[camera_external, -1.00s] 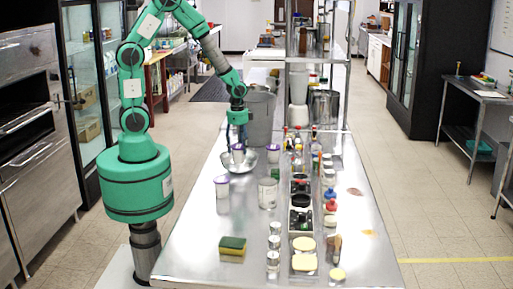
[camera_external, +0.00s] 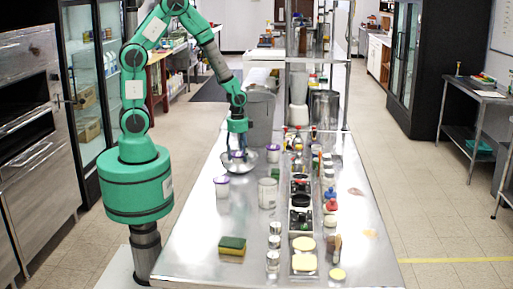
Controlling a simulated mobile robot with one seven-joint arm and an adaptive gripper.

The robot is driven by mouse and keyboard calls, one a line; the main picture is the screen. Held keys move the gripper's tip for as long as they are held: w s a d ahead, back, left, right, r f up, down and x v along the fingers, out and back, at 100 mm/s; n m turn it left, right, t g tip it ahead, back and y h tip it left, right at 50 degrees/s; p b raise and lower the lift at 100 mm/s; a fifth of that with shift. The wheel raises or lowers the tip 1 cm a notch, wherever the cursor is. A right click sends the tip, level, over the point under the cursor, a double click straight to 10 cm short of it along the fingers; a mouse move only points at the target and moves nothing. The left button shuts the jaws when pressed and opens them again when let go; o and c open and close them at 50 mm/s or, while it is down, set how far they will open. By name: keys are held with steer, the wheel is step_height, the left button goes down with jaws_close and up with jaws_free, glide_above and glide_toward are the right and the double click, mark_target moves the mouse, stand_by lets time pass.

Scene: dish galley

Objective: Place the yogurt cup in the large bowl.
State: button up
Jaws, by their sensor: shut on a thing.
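My gripper (camera_external: 238,148) is shut on a white yogurt cup with a purple lid (camera_external: 238,156). The cup is small and partly hidden by the fingers. It is held low at the large silver bowl (camera_external: 247,167), within its outline. I cannot tell whether the cup touches the bowl's bottom. Two similar purple-lidded cups stand on the steel table: one (camera_external: 222,188) in front and left of the bowl, one (camera_external: 273,154) just right of it.
A grey bin (camera_external: 260,118) stands behind the bowl. The table's (camera_external: 200,262) front left is mostly clear.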

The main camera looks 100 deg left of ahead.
steer(key=shift+f, duration=0.1)
steer(key=o, duration=1.3)
step_height(320, 180, up, 12)
steer(key=shift+s+r+p, duration=0.1)
steer(key=shift+p, duration=0.85)
